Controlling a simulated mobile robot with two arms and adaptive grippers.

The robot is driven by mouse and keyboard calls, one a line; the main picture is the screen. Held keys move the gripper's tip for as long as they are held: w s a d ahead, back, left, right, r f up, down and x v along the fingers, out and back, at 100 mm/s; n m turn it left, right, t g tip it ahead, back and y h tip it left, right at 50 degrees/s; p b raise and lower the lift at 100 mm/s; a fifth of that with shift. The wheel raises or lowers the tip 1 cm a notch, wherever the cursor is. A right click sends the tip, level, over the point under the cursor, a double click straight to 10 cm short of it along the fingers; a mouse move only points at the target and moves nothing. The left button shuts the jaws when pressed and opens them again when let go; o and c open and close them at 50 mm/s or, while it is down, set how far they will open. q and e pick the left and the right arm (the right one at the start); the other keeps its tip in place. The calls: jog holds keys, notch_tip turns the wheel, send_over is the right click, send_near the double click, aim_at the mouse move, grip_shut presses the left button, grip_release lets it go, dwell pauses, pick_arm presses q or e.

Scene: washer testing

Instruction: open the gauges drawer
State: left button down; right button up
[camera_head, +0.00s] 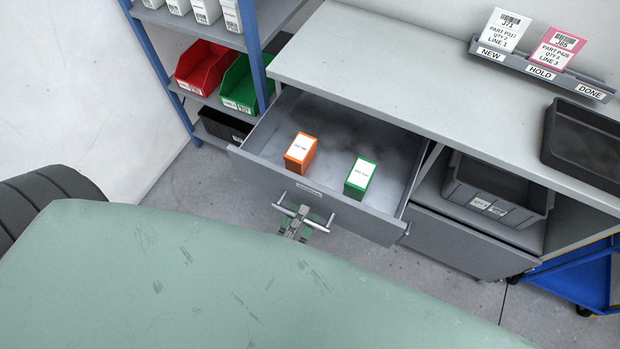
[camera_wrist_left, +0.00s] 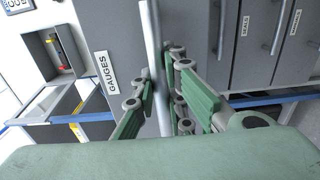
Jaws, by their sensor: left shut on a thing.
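The gauges drawer (camera_head: 262,178) stands pulled out from the grey bench in the head view. An orange box (camera_head: 301,153) and a green box (camera_head: 360,178) stand inside it on a grey lining. Its bar handle (camera_head: 318,222) runs across the front. My left gripper (camera_head: 299,217) is shut on this handle. In the left wrist view, the handle (camera_wrist_left: 152,45) passes between the fingers of my left gripper (camera_wrist_left: 165,90), beside the label reading GAUGES (camera_wrist_left: 105,73). My right gripper is in neither view.
A grey cupboard door (camera_head: 455,243) and a grey bin (camera_head: 497,190) are right of the drawer. A shelf rack with red (camera_head: 207,66) and green bins (camera_head: 243,85) stands left. A black tray (camera_head: 585,145) and a card holder (camera_head: 540,68) are on the benchtop.

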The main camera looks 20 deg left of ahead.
pick_arm(q)
jog(key=shift+s, duration=1)
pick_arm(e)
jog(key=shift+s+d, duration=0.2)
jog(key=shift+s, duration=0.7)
pick_arm(q)
jog(key=c, duration=1.8)
grip_release()
jog(key=shift+o, duration=0.2)
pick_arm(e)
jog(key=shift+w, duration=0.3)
pick_arm(q)
jog(key=s, duration=1.2)
jog(key=shift+a, duration=0.25)
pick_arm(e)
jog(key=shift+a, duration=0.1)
